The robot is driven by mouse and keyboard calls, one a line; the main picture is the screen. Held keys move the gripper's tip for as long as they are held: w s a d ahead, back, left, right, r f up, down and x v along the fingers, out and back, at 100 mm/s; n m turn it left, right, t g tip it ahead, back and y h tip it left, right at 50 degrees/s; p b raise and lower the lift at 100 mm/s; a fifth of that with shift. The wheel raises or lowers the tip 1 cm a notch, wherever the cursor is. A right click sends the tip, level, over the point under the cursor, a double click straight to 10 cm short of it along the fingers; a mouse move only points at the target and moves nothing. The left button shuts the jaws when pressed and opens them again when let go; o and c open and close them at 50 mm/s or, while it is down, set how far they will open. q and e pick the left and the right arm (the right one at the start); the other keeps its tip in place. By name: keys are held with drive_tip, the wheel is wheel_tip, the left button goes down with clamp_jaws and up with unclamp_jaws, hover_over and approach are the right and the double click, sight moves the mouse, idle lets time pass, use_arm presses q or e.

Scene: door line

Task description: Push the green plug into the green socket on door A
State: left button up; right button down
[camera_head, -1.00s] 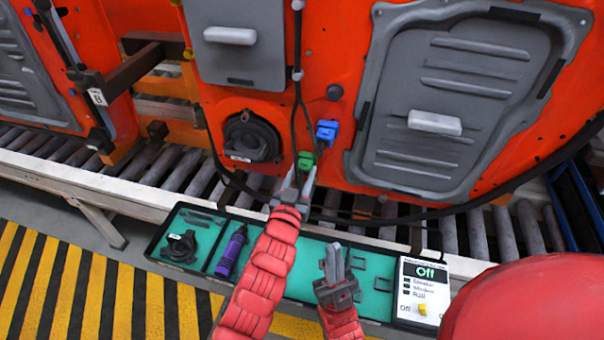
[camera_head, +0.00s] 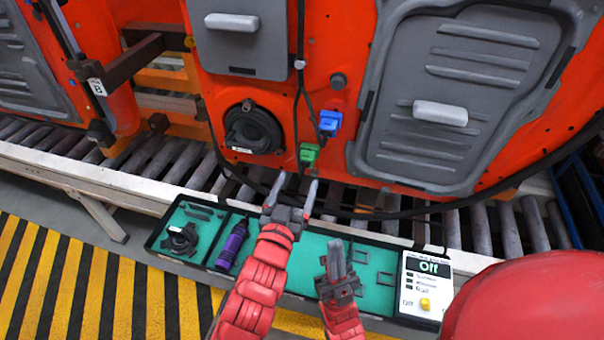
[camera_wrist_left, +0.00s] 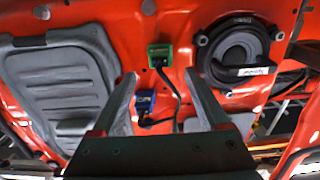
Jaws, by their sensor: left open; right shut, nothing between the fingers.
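The green plug (camera_head: 308,153) is at the lower part of the orange-red door (camera_head: 350,95), with a black cable from it. It also shows in the left wrist view (camera_wrist_left: 160,54), beyond the fingertips. Plug and green socket look like one green block; I cannot tell how deep the plug sits. My left gripper (camera_head: 297,180) is open and empty, just below the green block and apart from it. In the left wrist view its fingers (camera_wrist_left: 160,78) are spread. My right gripper (camera_head: 337,248) is shut and empty over the tray.
A blue connector (camera_head: 329,122) is up and right of the green one. A round black speaker (camera_head: 252,130) is to the left. The teal tray (camera_head: 205,248) holds a purple bottle (camera_head: 231,245) and a black part. A panel (camera_head: 424,288) reads Off. Rollers (camera_head: 185,170) run below the door.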

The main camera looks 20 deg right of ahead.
use_arm(q)
drive_tip(key=p+v, duration=1.5)
drive_tip(key=v, duration=1.2)
drive_tip(key=shift+s+a, duration=0.2)
drive_tip(key=shift+a, duration=0.05)
